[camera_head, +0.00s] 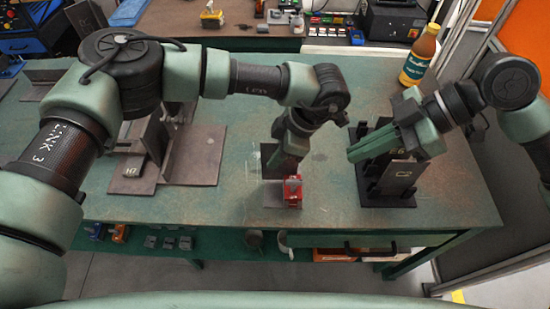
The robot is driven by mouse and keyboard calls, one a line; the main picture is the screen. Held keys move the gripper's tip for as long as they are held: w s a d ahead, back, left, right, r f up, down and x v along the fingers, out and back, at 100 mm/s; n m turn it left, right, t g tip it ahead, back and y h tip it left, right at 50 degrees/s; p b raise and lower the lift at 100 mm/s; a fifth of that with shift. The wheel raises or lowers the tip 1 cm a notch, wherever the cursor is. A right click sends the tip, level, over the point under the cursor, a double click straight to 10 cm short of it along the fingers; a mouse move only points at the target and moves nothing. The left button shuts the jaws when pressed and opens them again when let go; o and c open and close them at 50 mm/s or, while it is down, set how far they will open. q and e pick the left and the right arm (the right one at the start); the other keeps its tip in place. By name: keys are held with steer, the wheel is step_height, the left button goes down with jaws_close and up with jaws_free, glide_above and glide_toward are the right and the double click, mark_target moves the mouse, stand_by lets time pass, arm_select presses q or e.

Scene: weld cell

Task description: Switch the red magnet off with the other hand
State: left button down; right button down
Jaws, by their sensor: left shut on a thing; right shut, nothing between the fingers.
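The red magnet (293,194) is a small red block with a grey top part, near the front middle of the green table. It sits at the right side of a small grey plate (271,196). My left gripper (282,166) points down just behind the magnet and is shut on what looks like the grey plate. Its fingertips' contact is partly hidden. I cannot tell how the magnet's switch is set. My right gripper (353,153) is shut and empty, pointing left above the dark rack, well to the right of the magnet.
The dark rack (388,199) holds plates, one marked C2 (401,174). A bottle (419,57) stands at the back right. A metal fixture (205,160) with a block marked H7 (131,171) is on the left. The table between magnet and rack is mostly clear.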

mark_target(275, 143)
arm_select(q)
steer(key=shift+w+a+r+p, duration=0.1)
steer(key=shift+w+r+p, duration=0.2)
steer(key=shift+r, duration=0.75)
steer(key=shift+w+r+p, duration=0.15)
steer(key=shift+w+r, duration=0.2)
steer(key=shift+r, duration=0.65)
steer(key=shift+r, duration=0.1)
